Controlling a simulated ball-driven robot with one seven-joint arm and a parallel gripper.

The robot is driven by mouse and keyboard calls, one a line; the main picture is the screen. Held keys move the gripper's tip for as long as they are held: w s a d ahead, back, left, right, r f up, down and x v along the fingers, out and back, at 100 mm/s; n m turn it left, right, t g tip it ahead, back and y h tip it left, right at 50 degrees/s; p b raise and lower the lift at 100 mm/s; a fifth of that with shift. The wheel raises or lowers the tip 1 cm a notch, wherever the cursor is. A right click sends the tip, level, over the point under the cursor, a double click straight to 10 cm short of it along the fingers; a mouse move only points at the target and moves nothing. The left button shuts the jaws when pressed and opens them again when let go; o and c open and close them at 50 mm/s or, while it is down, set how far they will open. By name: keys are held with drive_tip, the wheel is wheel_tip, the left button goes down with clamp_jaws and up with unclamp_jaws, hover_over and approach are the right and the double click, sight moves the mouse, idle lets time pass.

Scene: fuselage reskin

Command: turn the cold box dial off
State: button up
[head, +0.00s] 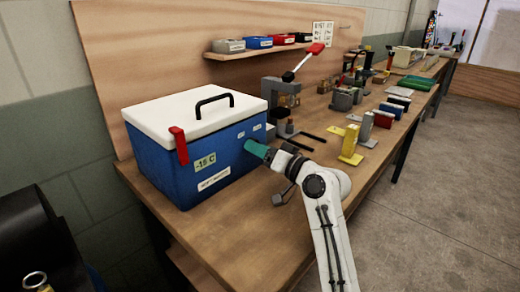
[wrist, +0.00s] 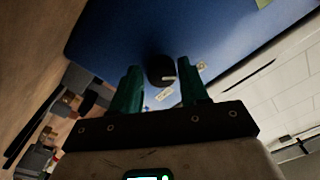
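The cold box (head: 205,160) is a blue box with a white lid, a black handle, a red latch and a "-15 C" display, standing at the near left of the workbench. Its blue side fills the upper wrist view (wrist: 150,30). The black dial (wrist: 161,70) is on that side, with a light mark at its lower right edge. My gripper (wrist: 162,88) is open, its two green fingers on either side of the dial; contact cannot be told. In the head view my gripper (head: 257,149) is at the box's right side and hides the dial.
The wooden bench (head: 265,225) is bare in front of the box. A press with a red-tipped lever (head: 302,62) stands behind my gripper. Yellow brackets (head: 350,143) and several blocks lie to the right. A shelf with small bins (head: 258,43) is on the back panel.

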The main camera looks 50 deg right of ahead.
drive_tip(key=shift+o, duration=1.3)
drive_tip(key=shift+r, duration=0.1)
drive_tip(key=s, duration=1)
drive_tip(key=shift+s+d+f, duration=0.2)
drive_tip(key=shift+s+f, duration=0.05)
drive_tip(key=shift+s, duration=0.15)
